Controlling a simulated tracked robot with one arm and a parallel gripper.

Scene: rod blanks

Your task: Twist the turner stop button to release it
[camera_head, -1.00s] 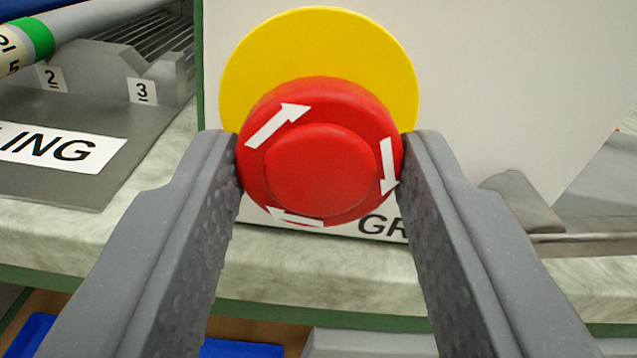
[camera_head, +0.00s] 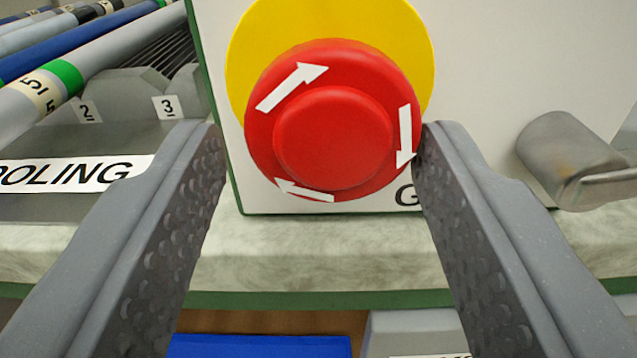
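The red stop button (camera_head: 333,135) with white curved-direction arrows sits on a yellow round plate (camera_head: 330,22) on a white panel. In the head view it lies between the fingertips of my gripper (camera_head: 320,140). My gripper is open. A clear gap shows between the left finger and the button. The right fingertip appears close beside the button's right edge; I cannot tell whether it touches. Part of the panel's lettering is hidden behind the right finger.
Rods with coloured bands (camera_head: 45,100) lie at the left by a rack numbered 2 and 3, above a label (camera_head: 75,173) partly cut off. A metal cylindrical part (camera_head: 560,155) is at the right. The pale worktop edge (camera_head: 320,255) runs below the panel, with a blue bin (camera_head: 260,346) lower down.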

